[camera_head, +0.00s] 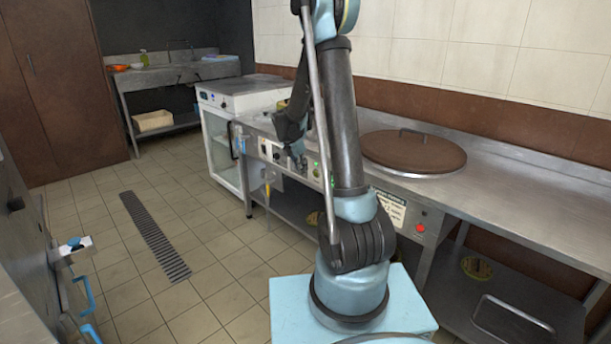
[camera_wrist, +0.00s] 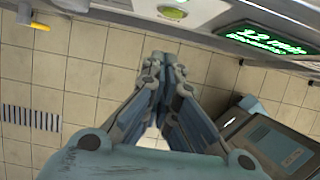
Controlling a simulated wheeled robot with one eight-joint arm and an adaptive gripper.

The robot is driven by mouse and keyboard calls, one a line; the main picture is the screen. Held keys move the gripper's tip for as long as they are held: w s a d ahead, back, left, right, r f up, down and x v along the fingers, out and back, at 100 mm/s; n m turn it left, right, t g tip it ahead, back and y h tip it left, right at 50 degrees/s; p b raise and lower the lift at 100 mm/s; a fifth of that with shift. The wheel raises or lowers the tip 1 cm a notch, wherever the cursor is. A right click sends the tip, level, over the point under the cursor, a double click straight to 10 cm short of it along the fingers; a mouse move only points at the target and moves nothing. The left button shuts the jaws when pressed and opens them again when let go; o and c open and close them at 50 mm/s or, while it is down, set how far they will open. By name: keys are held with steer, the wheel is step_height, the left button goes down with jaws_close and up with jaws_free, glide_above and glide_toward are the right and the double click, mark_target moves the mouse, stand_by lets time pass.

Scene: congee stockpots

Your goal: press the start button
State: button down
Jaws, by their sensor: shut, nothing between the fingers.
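A green round button (camera_wrist: 172,13) sits on the metal control panel (camera_wrist: 125,4) at the top of the wrist view. A green spot, likely the same button, shows on the counter front (camera_head: 316,173) in the head view. My gripper (camera_wrist: 166,58) is shut and empty, its fingertips just below the green button in the wrist picture and apparently apart from it. In the head view my gripper (camera_head: 299,163) is small and dark in front of the panel, partly hidden by my arm. I cannot tell its exact distance from the panel.
A lit green display (camera_wrist: 266,40) is right of the button. A red button (camera_head: 420,228) sits farther right on the counter front, below a brown round lid (camera_head: 413,152). A white cabinet (camera_head: 222,140) stands at the counter's left end. The tiled floor (camera_head: 215,265) is clear.

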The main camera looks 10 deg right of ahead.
steer(key=shift+v, duration=2.45)
steer(key=shift+r, duration=0.1)
